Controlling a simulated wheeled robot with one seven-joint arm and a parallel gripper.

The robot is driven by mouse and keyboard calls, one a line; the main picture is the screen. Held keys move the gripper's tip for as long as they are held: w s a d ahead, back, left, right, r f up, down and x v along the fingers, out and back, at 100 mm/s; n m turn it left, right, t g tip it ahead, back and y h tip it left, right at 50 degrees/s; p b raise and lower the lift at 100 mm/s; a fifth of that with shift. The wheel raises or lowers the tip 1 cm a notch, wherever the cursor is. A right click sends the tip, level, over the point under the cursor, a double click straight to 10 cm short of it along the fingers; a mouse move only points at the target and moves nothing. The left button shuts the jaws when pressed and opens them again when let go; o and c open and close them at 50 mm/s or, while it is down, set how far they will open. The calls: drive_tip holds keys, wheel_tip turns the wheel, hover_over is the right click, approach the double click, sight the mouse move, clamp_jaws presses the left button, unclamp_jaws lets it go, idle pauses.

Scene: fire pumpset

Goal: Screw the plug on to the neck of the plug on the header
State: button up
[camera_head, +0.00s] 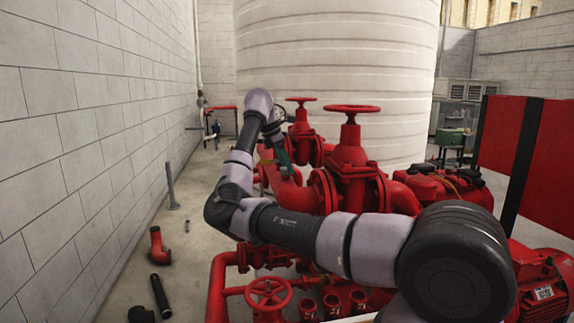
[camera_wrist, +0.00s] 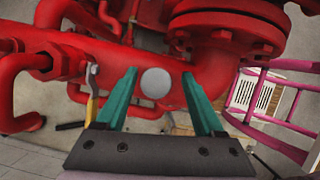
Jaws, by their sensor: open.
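My gripper (camera_wrist: 159,73) has two teal fingers, spread apart, pointing at a red header pipe (camera_wrist: 215,75) in the wrist view. A round pale grey disc (camera_wrist: 155,82) shows between the fingertips against the pipe, with a gap on each side. I cannot tell whether it is the plug or the end of the neck. In the head view my gripper (camera_head: 282,156) reaches down near the red pipework left of the valves. The fingertips and the disc are too small or hidden to make out there.
Large red gate valves (camera_head: 352,150) stand right of my gripper. A yellow-handled tool (camera_wrist: 91,95) and pink rails (camera_wrist: 283,147) flank it in the wrist view. A red elbow (camera_head: 157,247) and a black cylinder (camera_head: 160,295) lie on the floor near the left wall.

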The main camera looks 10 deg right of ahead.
drive_tip(key=n+t, duration=0.1)
drive_tip(key=n, duration=0.4)
drive_tip(key=shift+s+t+y, duration=0.1)
drive_tip(key=shift+t+y, duration=0.3)
drive_tip(key=n+y, duration=0.1)
drive_tip(key=n, duration=0.1)
drive_tip(key=n+t, duration=0.1)
drive_tip(key=n, duration=0.2)
drive_tip(key=shift+d+n+y, duration=0.1)
drive_tip(key=shift+n+y, duration=0.2)
drive_tip(key=shift+y, duration=0.1)
drive_tip(key=n, duration=0.2)
drive_tip(key=n+t+y, duration=0.1)
drive_tip(key=n, duration=0.1)
drive_tip(key=shift+r+y, duration=0.1)
drive_tip(key=shift+y, duration=0.2)
drive_tip(key=n+y, duration=0.1)
drive_tip(key=n, duration=0.3)
drive_tip(key=shift+y, duration=0.3)
drive_tip(key=shift+n+y, duration=0.3)
drive_tip(key=shift+n, duration=0.7)
drive_tip(key=shift+w+f, duration=0.25)
drive_tip(key=shift+w, duration=0.05)
clamp_jaws()
drive_tip(key=m+h, duration=0.1)
drive_tip(key=m, duration=0.3)
drive_tip(key=shift+m+h, duration=0.3)
drive_tip(key=shift+h, duration=0.1)
